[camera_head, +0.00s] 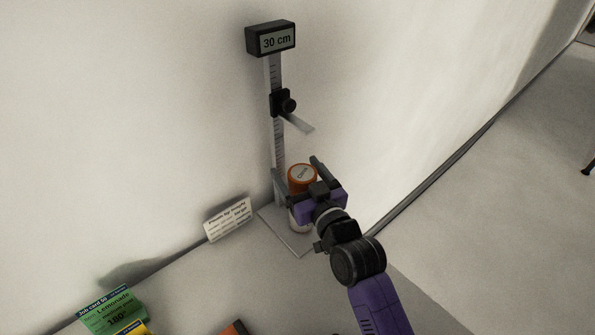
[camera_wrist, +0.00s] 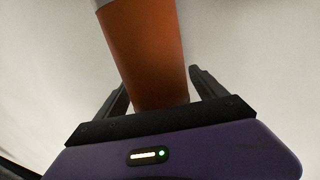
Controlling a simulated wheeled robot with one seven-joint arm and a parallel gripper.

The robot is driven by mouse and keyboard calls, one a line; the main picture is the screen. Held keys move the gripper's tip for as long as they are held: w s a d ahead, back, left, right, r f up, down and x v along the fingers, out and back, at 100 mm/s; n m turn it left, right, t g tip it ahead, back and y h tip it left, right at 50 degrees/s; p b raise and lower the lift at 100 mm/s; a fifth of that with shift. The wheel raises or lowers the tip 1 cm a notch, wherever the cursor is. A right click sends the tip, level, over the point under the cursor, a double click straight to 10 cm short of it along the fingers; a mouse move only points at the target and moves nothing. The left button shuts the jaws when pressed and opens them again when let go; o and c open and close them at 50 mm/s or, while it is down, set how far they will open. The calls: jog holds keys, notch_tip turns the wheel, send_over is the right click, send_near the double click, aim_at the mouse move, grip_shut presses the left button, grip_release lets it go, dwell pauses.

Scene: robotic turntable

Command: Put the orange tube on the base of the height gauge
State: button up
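The orange tube (camera_head: 300,184) stands upright over the base plate (camera_head: 288,238) of the height gauge (camera_head: 276,140), close to its post. Its lower part is mostly hidden by my gripper, so contact with the plate cannot be seen clearly. My gripper (camera_head: 310,180) is at the tube from the right. In the wrist view, the tube (camera_wrist: 148,50) lies between my two spread fingers (camera_wrist: 160,82), with a visible gap on the right side. The gripper looks open around it. The gauge's slider arm (camera_head: 298,123) is above the tube.
A white card (camera_head: 229,219) leans at the wall left of the base. A green job card (camera_head: 112,310) and an orange-and-dark object (camera_head: 234,328) are at the lower left. Walls stand close behind the gauge.

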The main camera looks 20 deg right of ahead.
jog(key=shift+r, duration=0.1)
jog(key=s, duration=1.2)
jog(key=shift+d, duration=0.3)
jog(key=s+f+g, duration=0.1)
jog(key=s, duration=1)
jog(key=s+f+g+b, duration=0.1)
jog(key=s+f, duration=0.1)
jog(key=s, duration=0.9)
jog(key=s+f+g+h, duration=0.1)
jog(key=s+f, duration=0.1)
jog(key=s, duration=0.9)
jog(key=shift+s+a+f+m, duration=0.2)
jog(key=shift+a+m, duration=0.1)
jog(key=shift+a, duration=0.1)
